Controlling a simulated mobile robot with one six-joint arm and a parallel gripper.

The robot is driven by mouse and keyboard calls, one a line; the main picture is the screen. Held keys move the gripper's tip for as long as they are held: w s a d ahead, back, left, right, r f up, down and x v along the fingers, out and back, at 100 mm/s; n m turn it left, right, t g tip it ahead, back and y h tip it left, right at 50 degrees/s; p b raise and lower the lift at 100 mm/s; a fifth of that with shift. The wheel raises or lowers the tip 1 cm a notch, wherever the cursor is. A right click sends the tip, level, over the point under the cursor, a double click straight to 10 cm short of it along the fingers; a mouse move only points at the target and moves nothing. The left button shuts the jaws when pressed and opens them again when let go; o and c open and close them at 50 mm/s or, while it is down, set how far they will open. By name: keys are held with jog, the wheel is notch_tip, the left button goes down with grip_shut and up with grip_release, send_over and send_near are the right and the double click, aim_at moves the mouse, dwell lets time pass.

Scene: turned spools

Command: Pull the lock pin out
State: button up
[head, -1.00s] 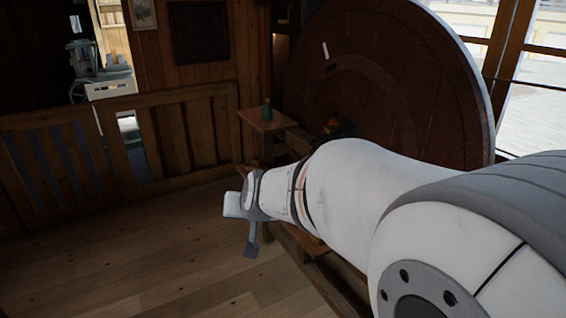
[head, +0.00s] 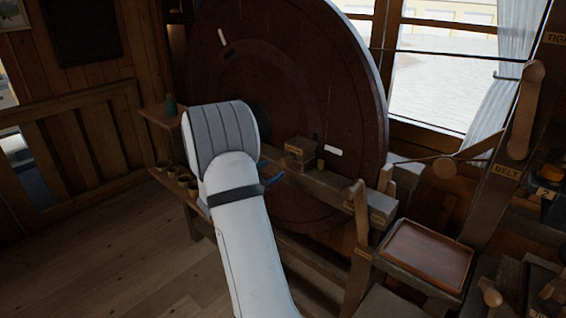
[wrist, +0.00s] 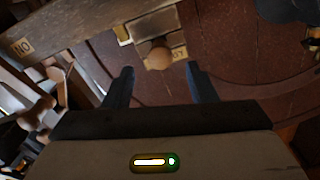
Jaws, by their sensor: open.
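A round wooden knob (wrist: 158,56), which looks like the lock pin's head, shows in the wrist view beside a small tan label I cannot fully read. It sits at a block on the wooden beam, in front of the big wheel. My gripper (wrist: 160,71) is open, its two dark fingers either side of the knob's line in the picture. The knob appears just beyond the fingertips; contact is not visible. In the head view my arm hides most of the gripper; only dark blue finger parts (head: 271,178) show.
The large dark red wheel (head: 290,75) stands behind the beam (head: 335,190). A labelled wooden block (head: 300,151) sits on the beam. A brown tray (head: 428,254) and upright wooden levers (head: 525,110) are at right. Small pots (head: 183,180) stand at left.

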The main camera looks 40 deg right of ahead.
aim_at(281, 164)
jog(key=d, duration=0.4)
jog(key=d+p, duration=0.1)
jog(key=d, duration=0.1)
jog(key=shift+w+d, duration=0.15)
jog(key=shift+w, duration=0.15)
grip_shut()
